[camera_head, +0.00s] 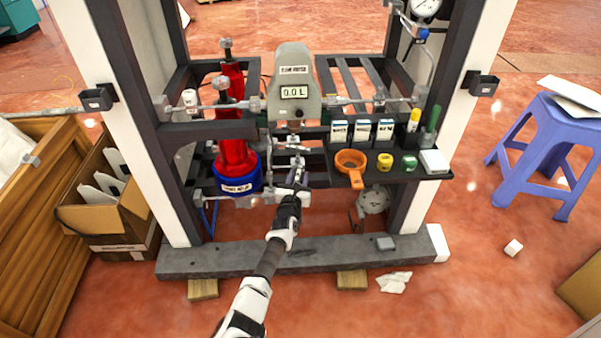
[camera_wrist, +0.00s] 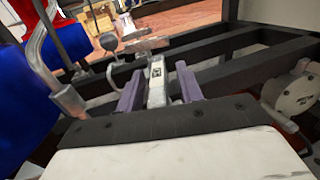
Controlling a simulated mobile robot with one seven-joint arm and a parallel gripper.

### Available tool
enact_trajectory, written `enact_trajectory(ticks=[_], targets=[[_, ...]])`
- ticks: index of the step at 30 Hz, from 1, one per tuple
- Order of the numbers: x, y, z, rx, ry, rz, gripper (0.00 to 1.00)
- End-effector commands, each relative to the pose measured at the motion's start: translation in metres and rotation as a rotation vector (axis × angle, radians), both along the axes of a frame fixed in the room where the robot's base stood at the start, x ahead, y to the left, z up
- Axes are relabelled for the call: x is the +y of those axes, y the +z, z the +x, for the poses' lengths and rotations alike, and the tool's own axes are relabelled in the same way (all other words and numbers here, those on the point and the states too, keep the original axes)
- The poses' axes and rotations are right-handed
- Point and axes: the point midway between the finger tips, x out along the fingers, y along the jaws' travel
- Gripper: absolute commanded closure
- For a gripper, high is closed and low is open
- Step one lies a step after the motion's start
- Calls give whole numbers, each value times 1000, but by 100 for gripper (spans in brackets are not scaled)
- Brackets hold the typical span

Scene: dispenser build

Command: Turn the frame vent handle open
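My gripper (camera_head: 298,178) reaches into the middle of the dark frame, below the grey meter (camera_head: 293,85) that reads 0.0 L. In the wrist view its two purple fingers (camera_wrist: 158,88) are apart. A light grey upright bar with a small dark-marked label (camera_wrist: 156,82) shows between them, with a gap on each side. This bar looks like the vent handle, but I cannot read its label. A round dark knob (camera_wrist: 109,42) on a thin stem shows left of it. In the head view my arm and gripper hide most of the handle area.
A red cylinder with a blue base (camera_head: 238,184) stands left of my gripper. A black shelf (camera_head: 398,176) on the right holds several small boxes and an orange strainer (camera_head: 351,162). A grey round housing (camera_wrist: 300,94) lies right of my fingers. Dark frame bars (camera_wrist: 235,75) run behind them.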

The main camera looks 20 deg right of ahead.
Motion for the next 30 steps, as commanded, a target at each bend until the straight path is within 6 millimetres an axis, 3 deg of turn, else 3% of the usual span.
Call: enact_trajectory(ticks=[12,21,30], targets=[[1,0,0,1,0,-1,64],[1,0,0,0,0,0,100],[-2,6,1,-3,35,-7,100]])
